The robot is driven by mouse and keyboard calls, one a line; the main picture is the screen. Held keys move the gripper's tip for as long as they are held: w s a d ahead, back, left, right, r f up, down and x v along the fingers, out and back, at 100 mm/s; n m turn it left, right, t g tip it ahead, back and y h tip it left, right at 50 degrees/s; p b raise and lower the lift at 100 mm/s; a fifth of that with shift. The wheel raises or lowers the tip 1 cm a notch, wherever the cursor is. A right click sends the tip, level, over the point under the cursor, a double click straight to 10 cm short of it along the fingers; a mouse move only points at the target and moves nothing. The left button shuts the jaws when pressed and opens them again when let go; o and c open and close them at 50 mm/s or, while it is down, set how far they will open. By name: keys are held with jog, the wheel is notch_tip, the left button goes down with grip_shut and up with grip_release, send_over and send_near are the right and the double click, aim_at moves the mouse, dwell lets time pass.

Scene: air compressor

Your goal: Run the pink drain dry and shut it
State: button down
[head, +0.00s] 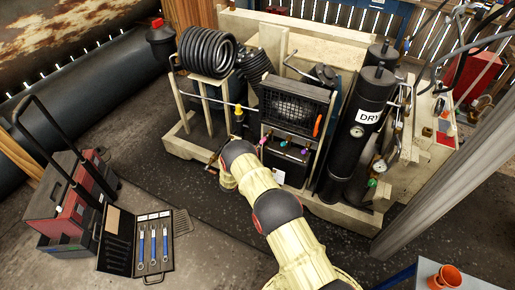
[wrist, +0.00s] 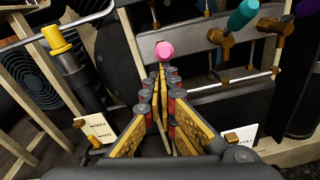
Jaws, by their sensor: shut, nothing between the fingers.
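The pink drain handle (wrist: 164,49) shows end-on in the wrist view, just beyond my fingertips. In the head view the pink handle (head: 263,139) sits low on the compressor's front panel, left of a teal and a purple one. My gripper (wrist: 160,70) is shut and empty, its fingers meeting just below the pink knob in the picture. I cannot tell whether the tips touch it. In the head view my gripper (head: 213,166) is partly hidden by my arm, at the front left of the panel. The pink drain's outlet and any flow are not visible.
The teal handle (wrist: 243,14) is on a brass valve right of the pink one. A yellow-capped post (wrist: 57,38) stands left of my fingers. A tool case (head: 150,250) lies open on the floor. Black tanks (head: 362,115) stand right of the panel.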

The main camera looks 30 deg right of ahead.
notch_tip(320, 180, up, 3)
jog(key=shift+f+g+y+p, duration=0.1)
jog(key=shift+g+y+p, duration=0.65)
jog(key=shift+y, duration=0.25)
jog(key=s+a, duration=0.6)
jog(key=a, duration=0.3)
jog(key=shift+a+r, duration=0.25)
jog(key=shift+a, duration=0.15)
dwell(0.4)
